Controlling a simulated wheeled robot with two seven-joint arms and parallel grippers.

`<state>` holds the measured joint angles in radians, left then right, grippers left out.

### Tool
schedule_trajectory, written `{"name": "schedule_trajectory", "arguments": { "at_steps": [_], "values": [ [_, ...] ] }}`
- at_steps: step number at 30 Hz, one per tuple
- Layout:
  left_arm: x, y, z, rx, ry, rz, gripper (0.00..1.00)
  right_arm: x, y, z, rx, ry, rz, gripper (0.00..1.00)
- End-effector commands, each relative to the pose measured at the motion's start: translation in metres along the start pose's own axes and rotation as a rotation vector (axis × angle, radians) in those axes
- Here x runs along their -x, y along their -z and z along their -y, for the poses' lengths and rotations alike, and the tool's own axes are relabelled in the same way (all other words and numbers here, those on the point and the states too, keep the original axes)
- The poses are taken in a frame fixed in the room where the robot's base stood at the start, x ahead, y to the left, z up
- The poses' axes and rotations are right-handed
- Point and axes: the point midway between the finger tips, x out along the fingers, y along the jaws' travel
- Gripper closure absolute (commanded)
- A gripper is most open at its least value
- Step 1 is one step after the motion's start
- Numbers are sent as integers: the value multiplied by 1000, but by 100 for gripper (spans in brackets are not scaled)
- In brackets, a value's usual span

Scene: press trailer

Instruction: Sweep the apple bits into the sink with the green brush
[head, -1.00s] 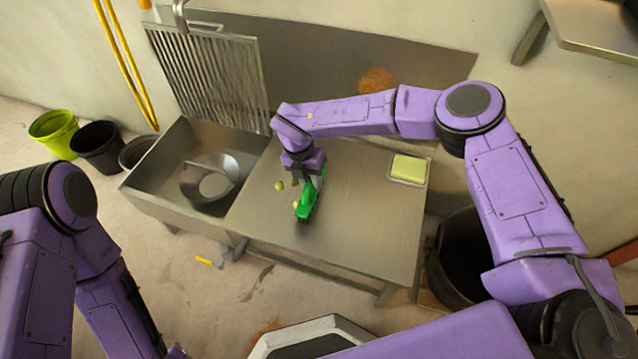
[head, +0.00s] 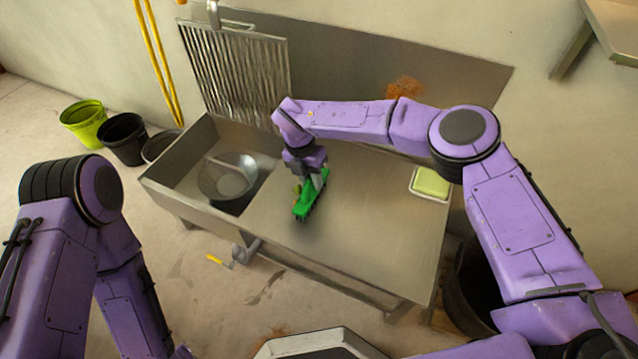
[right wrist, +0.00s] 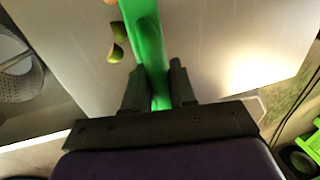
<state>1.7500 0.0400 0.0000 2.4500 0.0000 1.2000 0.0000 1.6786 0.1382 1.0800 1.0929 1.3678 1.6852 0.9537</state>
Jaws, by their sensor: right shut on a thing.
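My right gripper (head: 308,176) is shut on the green brush (head: 311,197) over the steel drainboard (head: 365,235), right of the sink (head: 165,170). In the right wrist view the brush (right wrist: 145,40) runs up between the two fingers (right wrist: 158,88). Green apple bits (right wrist: 117,42) lie on the steel just left of the brush there, and an orange-tinted piece shows at the top edge. In the head view the bits (head: 296,190) are mostly hidden by the gripper and brush. My left arm shows at the left; its gripper is not in view.
A round metal bowl or strainer (head: 228,176) sits in the sink. A pale green sponge in a white dish (head: 430,183) is at the drainboard's right end. A ribbed metal rack (head: 236,72) leans behind the sink. Buckets (head: 122,138) stand on the floor at left.

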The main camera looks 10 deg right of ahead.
Motion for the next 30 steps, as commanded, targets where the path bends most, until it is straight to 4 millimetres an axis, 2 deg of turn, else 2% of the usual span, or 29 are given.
{"name": "schedule_trajectory", "arguments": {
  "at_steps": [11,30],
  "values": [
    [-2,-1,0,0,0,0,100,1,0,-5,0,-1,0,100],
    [-34,-14,-3,0,0,0,100,9,0,-52,0,-1,0,100]
  ]
}}
